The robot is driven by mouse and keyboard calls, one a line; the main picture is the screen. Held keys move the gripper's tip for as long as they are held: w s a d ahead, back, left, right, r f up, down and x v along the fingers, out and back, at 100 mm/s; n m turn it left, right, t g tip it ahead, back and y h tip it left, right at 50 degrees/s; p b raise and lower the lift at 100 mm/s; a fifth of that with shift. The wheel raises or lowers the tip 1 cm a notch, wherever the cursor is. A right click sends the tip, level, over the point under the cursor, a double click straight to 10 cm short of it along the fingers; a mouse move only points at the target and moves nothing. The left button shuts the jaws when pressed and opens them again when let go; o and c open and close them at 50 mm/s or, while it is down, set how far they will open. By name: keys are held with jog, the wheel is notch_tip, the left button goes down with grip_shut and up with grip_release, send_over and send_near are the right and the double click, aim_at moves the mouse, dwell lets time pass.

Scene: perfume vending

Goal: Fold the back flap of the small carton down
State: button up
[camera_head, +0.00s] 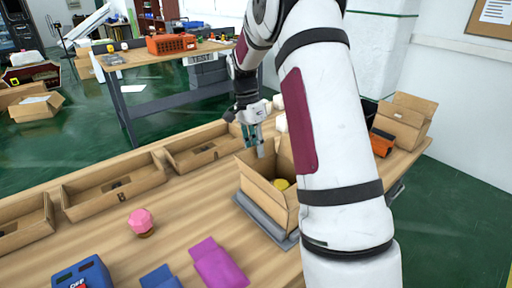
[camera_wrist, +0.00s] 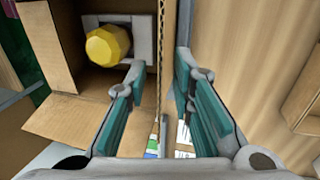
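The small carton (camera_head: 268,203) stands open on the wooden table, partly hidden behind my arm in the head view. In the wrist view its cardboard (camera_wrist: 52,50) fills the left side. A yellow faceted object (camera_wrist: 107,46) sits inside it in a grey holder; it also shows in the head view (camera_head: 281,184). My gripper (camera_head: 256,146) points down at the carton's far-left side. In the wrist view the fingers (camera_wrist: 158,70) are apart, with an upright cardboard panel seen edge-on between them. I cannot tell whether either finger touches it.
A grey tray (camera_head: 262,217) lies under the carton. Brown open bins (camera_head: 115,188) line the table's far edge. A pink faceted object (camera_head: 141,221), purple packet (camera_head: 217,263) and blue box (camera_head: 83,275) are nearer. Another open carton (camera_head: 404,123) stands at the right.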

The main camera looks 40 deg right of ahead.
grip_shut()
jog(key=shift+s, duration=0.1)
